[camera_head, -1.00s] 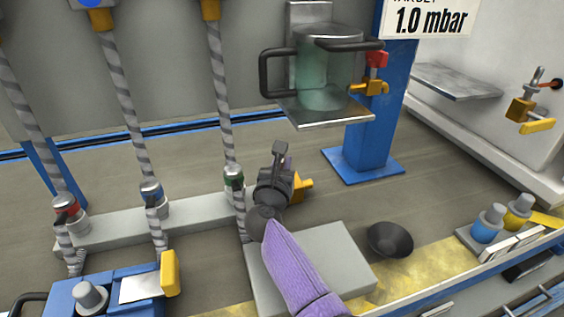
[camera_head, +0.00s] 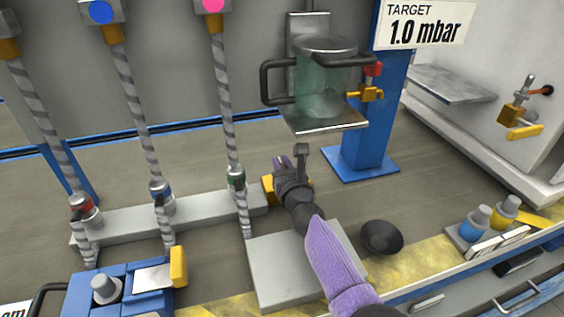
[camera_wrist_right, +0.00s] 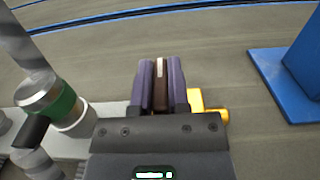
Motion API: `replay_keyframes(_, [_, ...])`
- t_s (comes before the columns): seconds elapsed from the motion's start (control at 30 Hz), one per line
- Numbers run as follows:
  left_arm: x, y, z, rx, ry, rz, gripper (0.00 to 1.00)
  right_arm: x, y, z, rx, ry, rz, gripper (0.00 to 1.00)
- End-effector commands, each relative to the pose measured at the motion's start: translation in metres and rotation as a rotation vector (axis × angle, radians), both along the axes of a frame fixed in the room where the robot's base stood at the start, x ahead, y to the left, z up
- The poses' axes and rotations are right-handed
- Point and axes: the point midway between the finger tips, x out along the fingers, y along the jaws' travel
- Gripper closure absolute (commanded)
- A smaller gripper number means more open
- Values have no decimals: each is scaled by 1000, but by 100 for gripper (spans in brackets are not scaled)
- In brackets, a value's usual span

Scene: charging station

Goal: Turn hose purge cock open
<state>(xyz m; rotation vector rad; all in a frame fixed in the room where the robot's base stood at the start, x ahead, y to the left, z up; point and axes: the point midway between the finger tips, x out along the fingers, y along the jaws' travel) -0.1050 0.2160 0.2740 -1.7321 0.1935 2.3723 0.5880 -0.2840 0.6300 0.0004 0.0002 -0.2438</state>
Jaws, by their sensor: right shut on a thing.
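The hose purge cock shows as a yellow-orange body (camera_head: 267,190) at the right end of the grey rail, beside the green-banded hose fitting (camera_head: 236,180). My right gripper (camera_head: 284,164) covers much of it in the head view. In the right wrist view, the two purple fingers (camera_wrist_right: 161,85) are shut on a dark brown lever (camera_wrist_right: 160,92) with a pale stripe. The yellow body (camera_wrist_right: 208,106) shows just right of the fingers there, partly hidden by the gripper. My left gripper is not in view.
Striped hoses rise from red, blue and green fittings on the rail (camera_head: 120,226). A blue post (camera_head: 360,160) and a shelf with a clear green vessel (camera_head: 325,82) stand behind the gripper. A grey block (camera_head: 280,270) and black cone (camera_head: 382,238) lie in front.

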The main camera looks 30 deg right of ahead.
Motion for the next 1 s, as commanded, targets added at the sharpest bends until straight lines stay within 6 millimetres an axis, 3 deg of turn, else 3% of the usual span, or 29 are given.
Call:
replay_keyframes(0.37, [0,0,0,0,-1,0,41,0,0,-1,0,1,7,100])
replay_keyframes(0.4, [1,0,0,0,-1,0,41,0,0,-1,0,1,7,77])
replay_keyframes(0.57, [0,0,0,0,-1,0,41,0,0,0,0,1,6,44])
replay_keyframes(0.87, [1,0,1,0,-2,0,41,-2,1,1,0,0,6,44])
replay_keyframes(1.0, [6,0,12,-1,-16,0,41,-22,6,5,0,-2,6,44])
